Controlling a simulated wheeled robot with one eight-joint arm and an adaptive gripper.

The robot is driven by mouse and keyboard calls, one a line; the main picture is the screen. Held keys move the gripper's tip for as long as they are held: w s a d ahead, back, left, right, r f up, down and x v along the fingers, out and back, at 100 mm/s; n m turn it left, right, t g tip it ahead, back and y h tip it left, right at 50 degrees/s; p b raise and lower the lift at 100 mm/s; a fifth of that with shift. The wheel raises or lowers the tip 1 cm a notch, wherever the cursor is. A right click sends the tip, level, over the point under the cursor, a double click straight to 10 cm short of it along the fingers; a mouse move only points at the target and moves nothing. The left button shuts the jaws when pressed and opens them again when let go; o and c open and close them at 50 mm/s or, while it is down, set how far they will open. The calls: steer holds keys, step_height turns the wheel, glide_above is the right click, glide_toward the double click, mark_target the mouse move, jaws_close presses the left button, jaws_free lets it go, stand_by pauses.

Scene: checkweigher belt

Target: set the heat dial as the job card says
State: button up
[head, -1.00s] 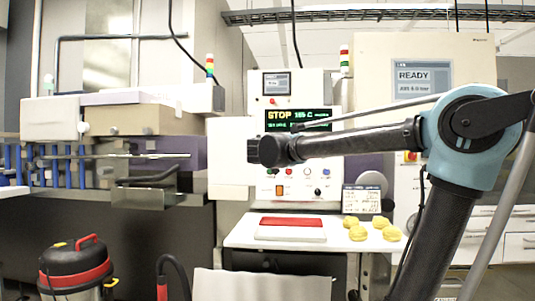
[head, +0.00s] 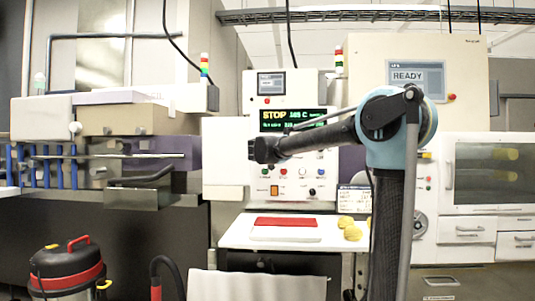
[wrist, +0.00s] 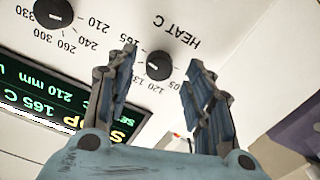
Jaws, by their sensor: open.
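The heat dial (wrist: 159,65), a round black knob, sits on the white panel in the wrist view under upside-down "HEAT C" lettering and a ring of numbers, including 165, 135 and 120. Its exact pointer setting is hard to tell. My gripper (wrist: 162,57) is open, its two fingers on either side of the dial in the picture; contact cannot be told. The green and yellow display (head: 292,120) reads STOP and 165 C. A small text card (head: 352,200), possibly the job card, stands partly behind my arm and is unreadable. In the head view my arm end covers the panel beside the display.
A second black dial (wrist: 53,13) with numbers from 210 to 330 sits beside the heat dial. Buttons and a small knob (head: 312,192) line the lower panel. A white table (head: 232,236) below holds a red-topped block (head: 286,222) and yellow lumps (head: 352,233).

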steer(key=shift+w, duration=1.15)
steer(key=c, duration=1.1)
steer(key=shift+o, duration=0.2)
steer(key=n, duration=1.2)
steer(key=shift+n, duration=1.9)
steer(key=shift+d, duration=0.1)
